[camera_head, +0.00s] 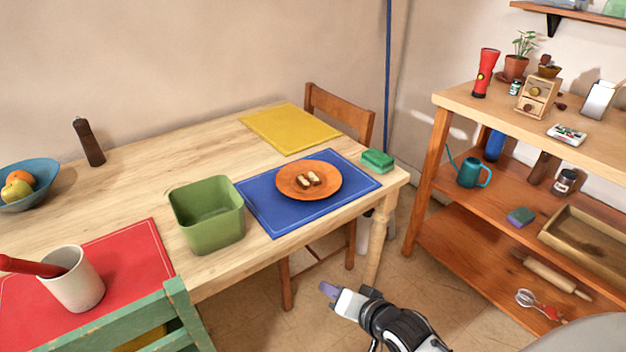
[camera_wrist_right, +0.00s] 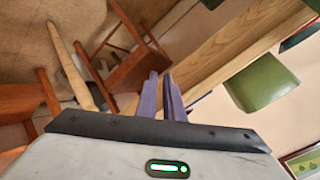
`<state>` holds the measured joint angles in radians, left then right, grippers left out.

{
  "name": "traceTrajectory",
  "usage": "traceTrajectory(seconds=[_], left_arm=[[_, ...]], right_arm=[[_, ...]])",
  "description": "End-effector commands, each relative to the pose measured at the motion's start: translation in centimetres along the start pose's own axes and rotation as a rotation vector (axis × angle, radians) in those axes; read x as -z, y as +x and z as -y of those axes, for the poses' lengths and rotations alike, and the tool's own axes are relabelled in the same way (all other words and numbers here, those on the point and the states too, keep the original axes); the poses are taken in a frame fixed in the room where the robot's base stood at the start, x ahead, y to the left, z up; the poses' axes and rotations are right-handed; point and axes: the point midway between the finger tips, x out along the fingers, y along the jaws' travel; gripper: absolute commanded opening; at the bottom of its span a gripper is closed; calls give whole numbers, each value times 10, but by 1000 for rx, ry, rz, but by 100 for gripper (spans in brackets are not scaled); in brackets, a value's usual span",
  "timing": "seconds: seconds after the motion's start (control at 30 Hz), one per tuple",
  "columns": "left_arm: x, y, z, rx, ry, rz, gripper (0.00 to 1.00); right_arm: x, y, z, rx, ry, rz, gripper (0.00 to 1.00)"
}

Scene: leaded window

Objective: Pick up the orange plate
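The orange plate (camera_head: 290,187) lies flat on a blue placemat (camera_head: 272,222) near the right end of the wooden table. A few small brown and white pieces of food (camera_head: 309,180) sit on it. My right gripper (camera_head: 328,289) is in front of the table's right end, below and apart from the plate. In the right wrist view its two purple fingers (camera_wrist_right: 162,90) stand close together with a narrow gap and nothing between them. The plate does not show clearly in that view. My left gripper is out of view.
A green bin (camera_head: 208,230) stands left of the blue mat, and a green sponge (camera_head: 378,161) sits to its right. A wooden chair (camera_head: 345,110) is behind the table; a green chair (camera_head: 130,320) is in front. A shelf unit (camera_head: 440,135) stands at right.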

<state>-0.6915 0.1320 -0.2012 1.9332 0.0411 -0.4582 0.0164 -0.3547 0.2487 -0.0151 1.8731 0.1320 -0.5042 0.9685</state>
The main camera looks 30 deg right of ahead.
Motion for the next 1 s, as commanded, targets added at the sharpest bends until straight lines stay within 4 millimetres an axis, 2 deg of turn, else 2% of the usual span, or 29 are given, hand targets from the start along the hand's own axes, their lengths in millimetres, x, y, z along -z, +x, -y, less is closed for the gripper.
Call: traceTrajectory(seconds=[0.03,0.1,0.2,0.3,0.4,0.5,0.7,0.87,1.0], left_arm=[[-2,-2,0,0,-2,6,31],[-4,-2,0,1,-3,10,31],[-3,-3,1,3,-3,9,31],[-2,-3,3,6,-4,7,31],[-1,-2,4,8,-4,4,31],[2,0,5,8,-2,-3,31],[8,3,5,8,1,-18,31],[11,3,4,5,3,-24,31],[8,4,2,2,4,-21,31]], right_arm=[[39,7,10,18,134,-52,8],[81,12,20,46,318,-107,8],[130,15,32,93,534,-163,8],[161,15,40,130,681,-193,8],[177,17,44,152,759,-207,8],[184,29,46,160,782,-211,8],[191,57,48,159,781,-210,8],[192,67,49,158,781,-209,8],[196,85,52,158,779,-210,8]])
